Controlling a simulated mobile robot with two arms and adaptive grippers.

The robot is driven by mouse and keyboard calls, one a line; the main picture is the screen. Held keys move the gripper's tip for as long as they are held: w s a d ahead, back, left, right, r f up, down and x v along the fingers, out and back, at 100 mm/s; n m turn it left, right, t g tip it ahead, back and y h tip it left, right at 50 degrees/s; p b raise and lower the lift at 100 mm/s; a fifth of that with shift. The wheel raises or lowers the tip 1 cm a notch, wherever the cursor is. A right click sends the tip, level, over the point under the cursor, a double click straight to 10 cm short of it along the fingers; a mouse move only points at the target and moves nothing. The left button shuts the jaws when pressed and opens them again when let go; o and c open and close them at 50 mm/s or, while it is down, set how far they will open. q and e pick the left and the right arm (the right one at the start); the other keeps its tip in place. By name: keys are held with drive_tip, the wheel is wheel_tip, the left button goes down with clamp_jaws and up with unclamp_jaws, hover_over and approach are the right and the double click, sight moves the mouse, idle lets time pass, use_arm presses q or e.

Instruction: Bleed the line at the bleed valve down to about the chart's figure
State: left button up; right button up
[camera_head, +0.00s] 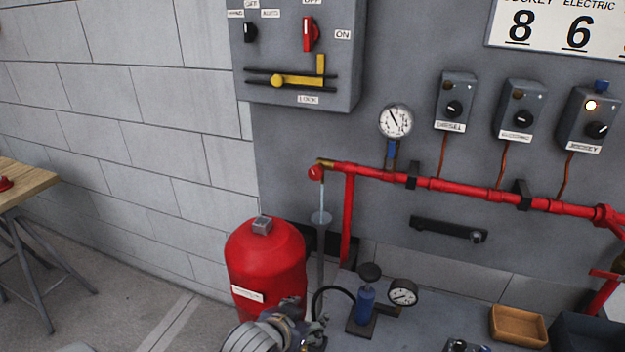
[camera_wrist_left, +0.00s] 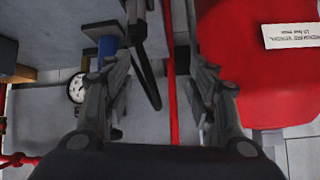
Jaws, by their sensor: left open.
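A red-headed valve (camera_head: 316,172) with a brass part sits at the left end of the red pipe (camera_head: 450,187); it looks like the bleed valve. A thin pale-blue stream (camera_head: 322,197) runs from it into a grey funnel (camera_head: 321,217). The line gauge (camera_head: 395,121) above has its needle toward the upper left; its figures are too small to read. The chart (camera_head: 560,28) shows 8 under Jockey and 6 under Electric, cut by the frame. My left gripper (camera_head: 308,326) is low in front of the red vessel (camera_head: 265,258). It is open and empty in the wrist view (camera_wrist_left: 165,45).
A blue device (camera_head: 366,305) with a black knob and small gauge (camera_head: 403,292) stands right of my left gripper. A wooden tray (camera_head: 518,325) lies farther right. Three control boxes hang on the panel; the jockey box (camera_head: 588,118) has a lit lamp. A wooden table (camera_head: 22,182) stands left.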

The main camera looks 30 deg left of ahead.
use_arm(q)
drive_tip(key=w+a+r+n+t+y, duration=0.1)
drive_tip(key=w+a+r+t, duration=0.35)
drive_tip(key=w+r, duration=0.35)
drive_tip(key=n+t+y, duration=0.2)
drive_tip(key=t, duration=0.1)
approach(315, 176)
drive_tip(key=shift+m, duration=0.3)
drive_tip(key=p+x, duration=0.2)
drive_tip(key=x, duration=0.6)
drive_tip(key=shift+w+a, duration=0.1)
drive_tip(key=shift+w, duration=0.15)
